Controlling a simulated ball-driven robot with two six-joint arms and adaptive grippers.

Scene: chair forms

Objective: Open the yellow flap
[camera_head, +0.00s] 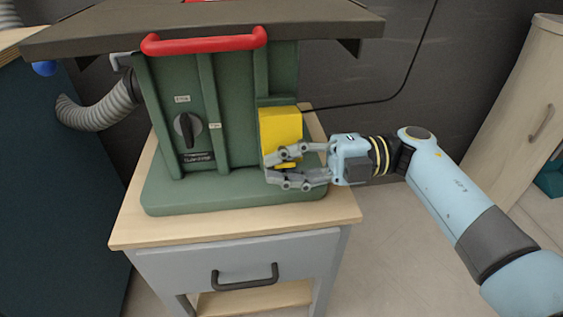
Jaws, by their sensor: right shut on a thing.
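The yellow flap (281,127) is on the right part of the green machine's front (225,110), below the dark table top. It looks closed or nearly so; I cannot tell exactly. My right gripper (271,167) reaches in from the right and is shut on the lower part of the yellow flap. Its fingers cover the flap's lower edge, so the exact contact is hidden. My left gripper is not in view.
A red handle bar (205,40) runs along the top of the machine. A black knob (187,130) is on the left of the front. The machine stands on a wooden-topped cabinet (235,232) with a drawer. A grey hose (100,108) leaves at left.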

